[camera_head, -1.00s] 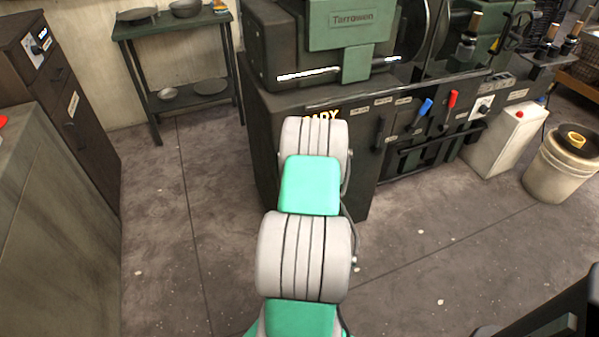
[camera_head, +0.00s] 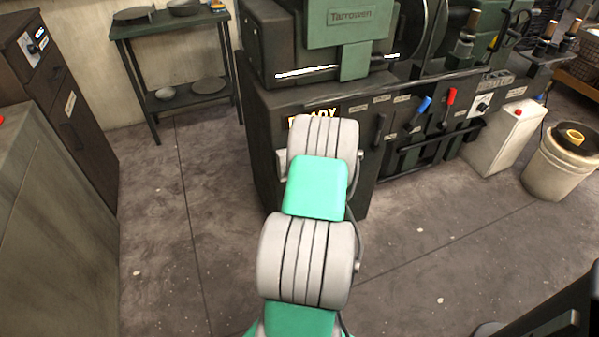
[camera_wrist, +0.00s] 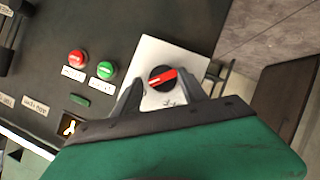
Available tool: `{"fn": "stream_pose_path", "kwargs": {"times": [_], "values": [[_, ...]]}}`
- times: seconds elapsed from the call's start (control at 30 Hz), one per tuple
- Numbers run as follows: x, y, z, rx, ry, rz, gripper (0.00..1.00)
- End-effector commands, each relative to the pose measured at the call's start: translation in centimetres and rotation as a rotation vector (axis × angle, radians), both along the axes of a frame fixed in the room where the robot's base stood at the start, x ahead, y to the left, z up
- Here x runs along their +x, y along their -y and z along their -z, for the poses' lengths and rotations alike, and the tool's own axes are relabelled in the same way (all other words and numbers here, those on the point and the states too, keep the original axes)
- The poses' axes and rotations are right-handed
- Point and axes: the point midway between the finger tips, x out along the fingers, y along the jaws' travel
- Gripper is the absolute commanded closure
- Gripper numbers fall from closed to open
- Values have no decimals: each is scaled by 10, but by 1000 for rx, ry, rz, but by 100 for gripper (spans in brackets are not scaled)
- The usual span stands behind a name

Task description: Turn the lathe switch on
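In the wrist view a rotary switch (camera_wrist: 163,78) with a black body and a red bar handle sits on a white plate (camera_wrist: 150,52) on the dark lathe panel. The red bar slants slightly, its right end higher. My gripper (camera_wrist: 170,97) is open, with one finger on each side of the switch's lower part. Nothing is visibly held, and I cannot tell whether the fingers touch the knob. In the head view my arm hides the gripper and the switch.
A red button (camera_wrist: 78,57) and a green button (camera_wrist: 106,70) are left of the switch. Red (camera_head: 450,97) and blue (camera_head: 424,105) levers are on the lathe front. A dark cabinet (camera_head: 85,125) stands left, a bucket (camera_head: 555,170) right. Floor around my arm is clear.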

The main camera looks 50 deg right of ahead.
Motion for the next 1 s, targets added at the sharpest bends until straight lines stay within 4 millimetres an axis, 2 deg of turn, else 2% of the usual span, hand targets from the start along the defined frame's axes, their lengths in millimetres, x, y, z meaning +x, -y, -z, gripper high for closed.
{"fn": "stream_pose_path", "kwargs": {"times": [0.1, 0.37, 0.47, 0.73, 1.0], "values": [[0, -1, 1, 2, -1, 0, 40], [-1, -3, 1, 5, -2, -2, 40], [-9, -10, -5, 4, -2, -1, 40], [-44, -42, -29, 3, 0, 2, 40], [-51, -51, -32, 3, -1, -1, 40]]}}
